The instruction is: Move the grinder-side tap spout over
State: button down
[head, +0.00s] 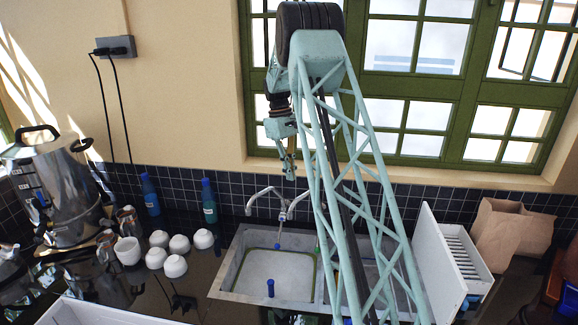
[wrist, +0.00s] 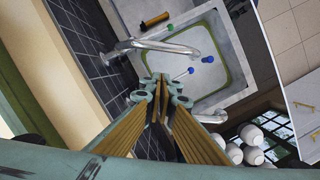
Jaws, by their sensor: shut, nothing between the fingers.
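A chrome tap with two curved spouts stands behind the sink. In the head view, the left spout (head: 264,191) arches out over the sink's back left corner; the right spout (head: 303,197) is partly hidden by my arm. In the wrist view, one spout (wrist: 150,45) reaches over the basin, and the other spout (wrist: 211,118), on the bowls' side, lies near the sink's edge. I cannot tell which is grinder-side, as no grinder is clearly seen. My gripper (head: 290,176) is shut and empty above the tap; in the wrist view its fingertips (wrist: 166,82) appear between the spouts.
The sink (head: 228,272) has a basin with a green edge. A metal urn (head: 62,190) is far left. A white rack (head: 440,262) and a paper bag (head: 512,236) are right. The window wall is close behind.

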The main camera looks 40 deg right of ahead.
jog(key=shift+s+d+f+p, duration=0.15)
jog(key=shift+s+f+p, duration=0.1)
jog(key=shift+s+f, duration=0.8)
jog(key=shift+s+d+f+p, duration=0.1)
jog(key=shift+s+f+p, duration=0.1)
jog(key=shift+s+f, duration=0.85)
jog(key=shift+s+a, duration=0.1)
jog(key=shift+s, duration=0.1)
jog(key=shift+s+n, duration=0.1)
jog(key=shift+n, duration=0.3)
